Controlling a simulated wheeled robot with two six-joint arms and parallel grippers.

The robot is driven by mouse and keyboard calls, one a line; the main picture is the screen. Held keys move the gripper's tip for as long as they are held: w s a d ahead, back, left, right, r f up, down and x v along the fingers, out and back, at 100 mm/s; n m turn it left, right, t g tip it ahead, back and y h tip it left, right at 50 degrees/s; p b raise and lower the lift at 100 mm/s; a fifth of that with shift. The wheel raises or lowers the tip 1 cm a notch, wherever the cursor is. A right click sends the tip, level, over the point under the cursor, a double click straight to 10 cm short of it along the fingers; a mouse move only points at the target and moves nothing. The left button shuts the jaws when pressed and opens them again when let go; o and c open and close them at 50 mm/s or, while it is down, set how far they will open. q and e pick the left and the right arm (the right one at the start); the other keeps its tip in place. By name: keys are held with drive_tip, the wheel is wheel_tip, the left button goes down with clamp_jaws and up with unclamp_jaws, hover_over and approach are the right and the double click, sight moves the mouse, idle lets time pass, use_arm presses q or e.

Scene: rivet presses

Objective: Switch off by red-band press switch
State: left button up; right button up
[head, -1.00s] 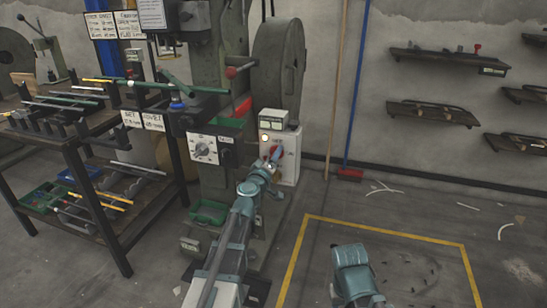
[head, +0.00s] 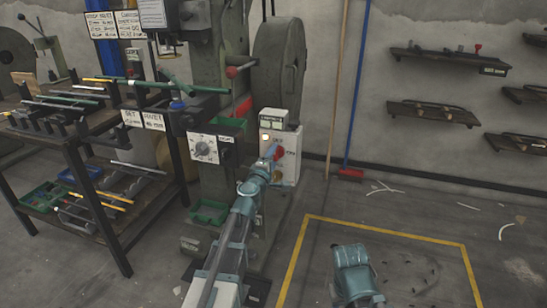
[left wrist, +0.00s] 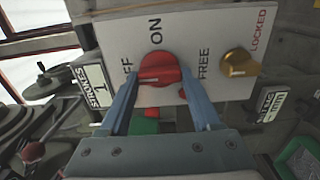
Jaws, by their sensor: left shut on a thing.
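The red switch knob (left wrist: 160,70) sits on a pale panel (left wrist: 115,40) in the left wrist view. ON is printed beside it, and OFF is partly hidden by a finger. My left gripper (left wrist: 157,76) has its two blue fingers on either side of the knob and is shut on it. In the head view, my left gripper (head: 272,152) reaches the white switch box (head: 291,165) on the press with a red band (head: 243,107). A small lamp (head: 265,138) on the box looks lit. My right arm shows at the bottom, but its fingers cannot be made out.
A brass key knob (left wrist: 238,63) between FREE and LOCKED is right of the red knob. A dial panel (head: 204,149) is left of the box. A rack table (head: 100,165) stands at left. Floor inside the yellow line (head: 390,237) is mostly clear.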

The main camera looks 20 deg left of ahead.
idle(0.5)
use_arm(q)
drive_tip(key=o, duration=1.4)
drive_tip(key=shift+s, duration=0.1)
